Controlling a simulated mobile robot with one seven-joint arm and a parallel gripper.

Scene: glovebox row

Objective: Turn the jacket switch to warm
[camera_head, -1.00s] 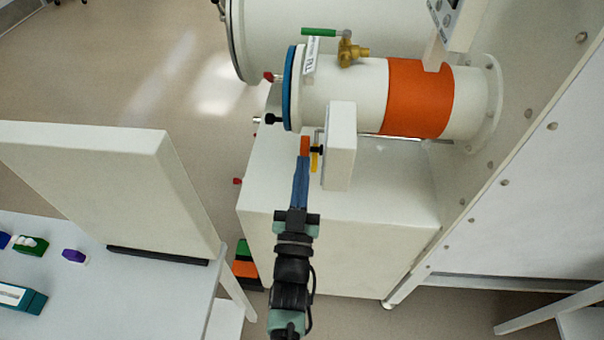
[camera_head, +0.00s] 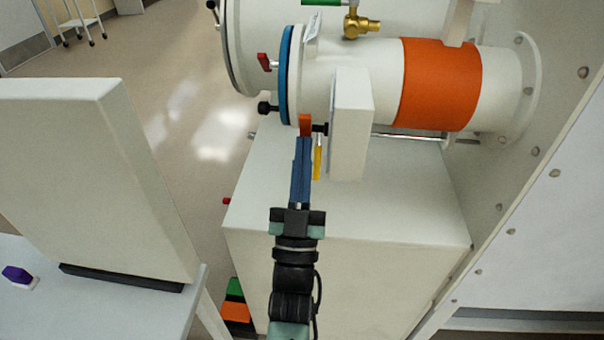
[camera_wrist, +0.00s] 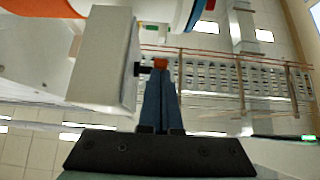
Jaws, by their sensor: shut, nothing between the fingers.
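The switch box (camera_head: 350,125) is a white upright slab beside the small cylindrical chamber. A black knob stub (camera_head: 320,128) sticks out of its left face, and a yellow lever (camera_head: 317,160) hangs down below it. My gripper (camera_head: 305,127) is shut and empty, with blue fingers and orange-red tips. The tips are just left of the black stub, touching it or very close. In the wrist view, the tips of my gripper (camera_wrist: 160,66) are at the black stub (camera_wrist: 143,70) on the box (camera_wrist: 105,60). The yellow lever is not visible there. No switch markings are readable.
The chamber (camera_head: 355,85) carries an orange band (camera_head: 437,85), a brass valve (camera_head: 360,22) and a blue ring (camera_head: 286,75). A red handle (camera_head: 264,62) and black knob (camera_head: 266,107) stick out left. A white cabinet (camera_head: 340,250) stands below; a table panel (camera_head: 105,175) stands left.

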